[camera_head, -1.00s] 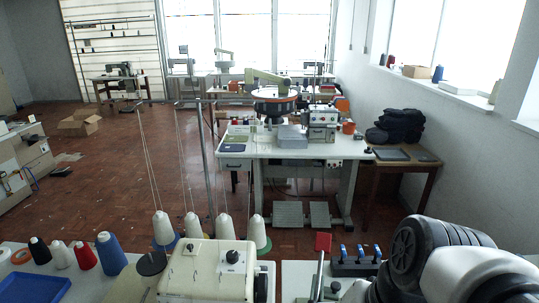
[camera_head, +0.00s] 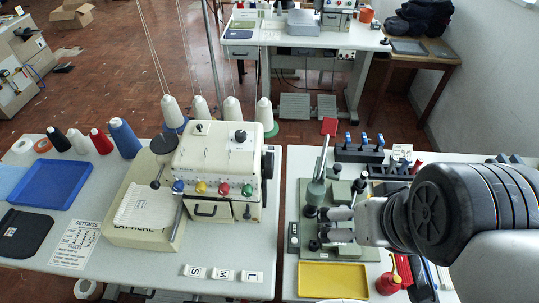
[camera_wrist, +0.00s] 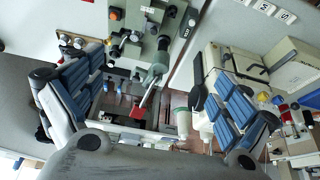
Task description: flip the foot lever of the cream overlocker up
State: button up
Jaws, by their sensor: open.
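The cream overlocker (camera_head: 215,155) stands on the left table, with coloured dials along its front and a cream work plate (camera_head: 143,212) to its left. A thin lever with a dark knob (camera_head: 155,184) shows at its left side; I cannot tell for sure that it is the foot lever. My gripper (camera_head: 322,226) is open and empty, to the right of the overlocker over the green-based device on the right table. In the wrist view the fingers of my gripper (camera_wrist: 155,100) are wide apart, with the overlocker's cream body (camera_wrist: 213,62) partly behind the right finger.
A green-based device (camera_head: 308,240) with an upright red paddle (camera_head: 329,126) stands close to my gripper. A yellow tray (camera_head: 332,280) and a red bottle (camera_head: 388,284) are near the front. Thread cones (camera_head: 232,112) stand behind the overlocker. A gap separates the tables.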

aim_at(155, 184)
jog(key=u, duration=1.6)
jog(key=i+j+u, duration=0.15)
jog(key=j+u, duration=0.15)
jog(key=i+j+u, duration=0.3)
jog(key=k+j, duration=0.05)
jog(key=k, duration=0.05)
